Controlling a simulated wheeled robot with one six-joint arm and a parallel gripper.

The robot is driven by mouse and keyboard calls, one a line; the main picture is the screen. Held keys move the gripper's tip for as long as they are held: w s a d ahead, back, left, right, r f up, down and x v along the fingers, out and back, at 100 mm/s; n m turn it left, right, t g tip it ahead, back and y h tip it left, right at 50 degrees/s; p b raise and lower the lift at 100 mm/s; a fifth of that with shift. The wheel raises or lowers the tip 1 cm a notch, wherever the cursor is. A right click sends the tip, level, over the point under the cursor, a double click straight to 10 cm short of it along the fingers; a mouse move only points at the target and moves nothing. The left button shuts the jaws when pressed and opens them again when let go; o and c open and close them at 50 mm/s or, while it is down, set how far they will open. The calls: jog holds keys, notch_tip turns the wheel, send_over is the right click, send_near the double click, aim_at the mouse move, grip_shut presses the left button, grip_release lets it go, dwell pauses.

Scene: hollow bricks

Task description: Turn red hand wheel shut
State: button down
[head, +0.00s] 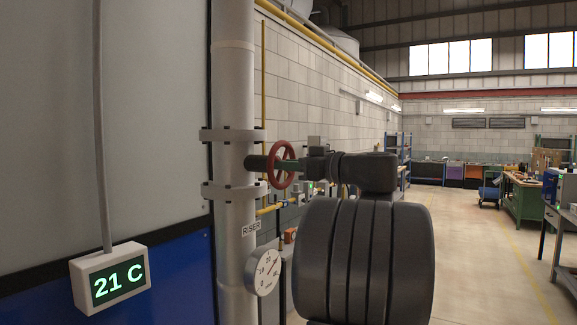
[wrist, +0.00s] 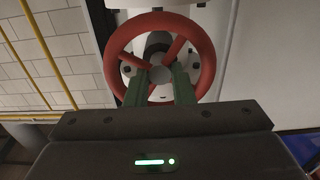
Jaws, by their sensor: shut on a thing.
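The red hand wheel (head: 272,170) sits on a short dark stem that sticks out from the right side of the pale vertical riser pipe, between two flanges. In the wrist view the wheel (wrist: 208,62) fills the upper middle, with its spokes and grey hub showing. My gripper (head: 291,165) reaches the wheel from the right. In the wrist view its two green fingers (wrist: 166,82) stand on either side of the lower spoke, below the hub, shut on the wheel. The fingers and gripper body hide most of that spoke and part of the lower rim.
The riser pipe (head: 234,95) carries a round dial gauge (head: 264,272) below the wheel. A display reading 21 C (head: 110,275) is at the lower left. A thin yellow pipe (head: 263,110) runs behind the riser. Open floor (head: 470,260) lies to the right, with workbenches beyond.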

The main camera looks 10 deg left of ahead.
jog(key=shift+f+m, duration=0.15)
jog(key=shift+m, duration=0.45)
jog(key=c, duration=1.3)
grip_release()
jog(key=shift+o, duration=0.2)
jog(key=shift+d, duration=0.1)
jog(key=b+v, duration=0.2)
jog(key=v, duration=1.1)
jog(key=shift+d+b, duration=0.3)
jog(key=shift+d, duration=0.05)
jog(key=shift+s+a, duration=0.1)
